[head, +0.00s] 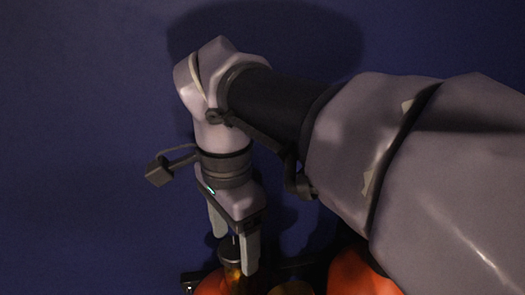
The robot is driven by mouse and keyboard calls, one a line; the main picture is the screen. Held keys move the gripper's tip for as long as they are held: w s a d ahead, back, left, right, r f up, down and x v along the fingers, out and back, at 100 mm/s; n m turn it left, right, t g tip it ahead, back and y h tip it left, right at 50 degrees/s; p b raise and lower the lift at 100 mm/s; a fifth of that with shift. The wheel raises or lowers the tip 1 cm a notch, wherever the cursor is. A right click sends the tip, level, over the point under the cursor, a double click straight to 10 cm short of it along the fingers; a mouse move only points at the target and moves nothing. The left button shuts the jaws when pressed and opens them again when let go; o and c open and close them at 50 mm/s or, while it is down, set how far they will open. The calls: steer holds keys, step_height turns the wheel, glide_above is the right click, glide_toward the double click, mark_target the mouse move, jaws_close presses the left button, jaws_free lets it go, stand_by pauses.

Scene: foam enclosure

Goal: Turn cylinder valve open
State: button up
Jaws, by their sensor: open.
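My gripper (236,253) points down near the bottom of the head view with its two fingers apart. A dark round valve knob (229,247) shows between and just below the fingers, with a brass-coloured valve body (234,276) under it. One finger is left of the knob and the other overlaps its right side. I cannot tell whether either touches it. A red-orange cylinder (210,285) lies below the valve, mostly cut off by the frame's lower edge.
A second red-orange cylinder (360,275) stands to the right, partly behind my arm. A dark bar (290,265) runs near the cylinders. A plain blue surface (80,120) fills the background, and the left side is clear.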

steer(key=shift+w+f, duration=0.15)
steer(key=c, duration=1.4)
steer(key=shift+o, duration=0.2)
steer(key=shift+p, duration=0.3)
steer(key=n+p, duration=0.3)
steer(key=n, duration=0.1)
steer(key=shift+r, duration=0.2)
steer(key=n+p, duration=0.4)
steer(key=n, duration=0.2)
steer(key=shift+n, duration=0.3)
steer(key=n+p, duration=0.3)
steer(key=n, duration=0.2)
steer(key=shift+f+n+p, duration=0.15)
steer(key=shift+n+p, duration=1.4)
steer(key=shift+n, duration=1.25)
